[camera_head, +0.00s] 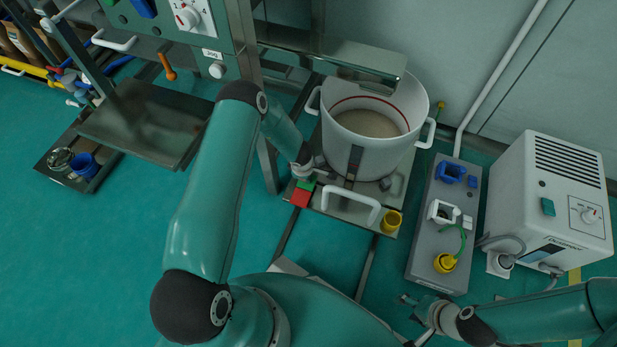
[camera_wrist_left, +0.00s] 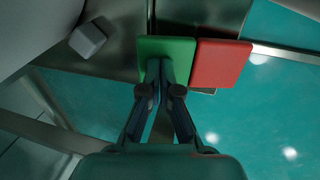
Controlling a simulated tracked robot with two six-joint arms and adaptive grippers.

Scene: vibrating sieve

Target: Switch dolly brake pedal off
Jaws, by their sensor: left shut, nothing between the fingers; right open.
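The dolly brake pedal has a green pad (camera_wrist_left: 178,47) and a red pad (camera_wrist_left: 222,63) side by side in the left wrist view. In the head view the red pad (camera_head: 299,197) and part of the green pad (camera_head: 306,185) show at the dolly's near left corner. My left gripper (camera_wrist_left: 161,64) is shut and empty, with its fingertips over the green pad; I cannot tell whether they touch it. It also shows in the head view (camera_head: 307,172), partly hidden by its wrist. The dolly (camera_head: 335,190) carries a white bucket. My right gripper (camera_head: 418,314) is open, low at the right.
The white bucket (camera_head: 420,95) holds pale material. A grey box (camera_head: 425,240) and a white cabinet (camera_head: 545,200) stand right. Open floor lies left.

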